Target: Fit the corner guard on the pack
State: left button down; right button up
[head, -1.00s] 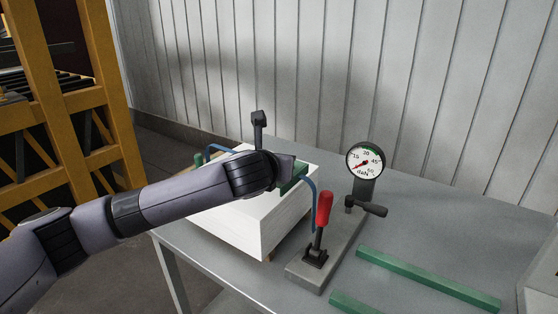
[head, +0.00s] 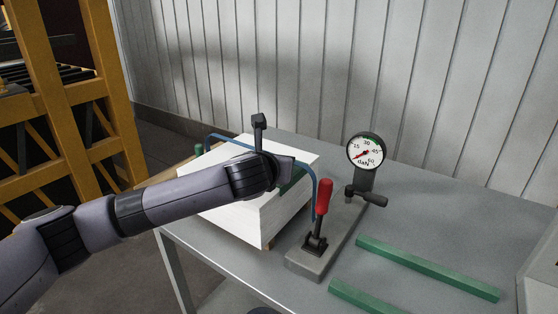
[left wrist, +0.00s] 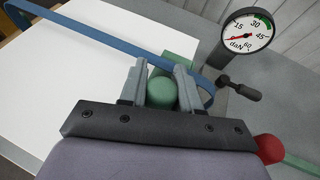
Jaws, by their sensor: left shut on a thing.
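The pack (head: 235,222) is a white stack of sheets on the grey table. My left gripper (head: 289,172) is above its right edge, shut on the green corner guard (head: 291,184). In the left wrist view, the fingers (left wrist: 161,84) close around the guard's rounded green grip (left wrist: 162,93), and a green block (left wrist: 181,68) shows beyond. A blue strap (head: 314,190) arches over the pack and comes down on its right side; it also crosses the left wrist view (left wrist: 90,32). I cannot tell whether the guard touches the pack. My right gripper is not in view.
A tensioner with a red-handled lever (head: 322,197) and a round dial gauge (head: 365,151) stands right of the pack. Two green bars (head: 428,268) (head: 362,298) lie at the front right. Another green piece (head: 198,150) shows at the pack's far left. A yellow frame (head: 95,100) stands left.

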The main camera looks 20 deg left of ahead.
pick_arm(q)
jog(key=shift+f, duration=0.25)
jog(key=shift+c, duration=2)
grip_release()
jog(key=shift+s, duration=0.1)
jog(key=shift+v, duration=3.5)
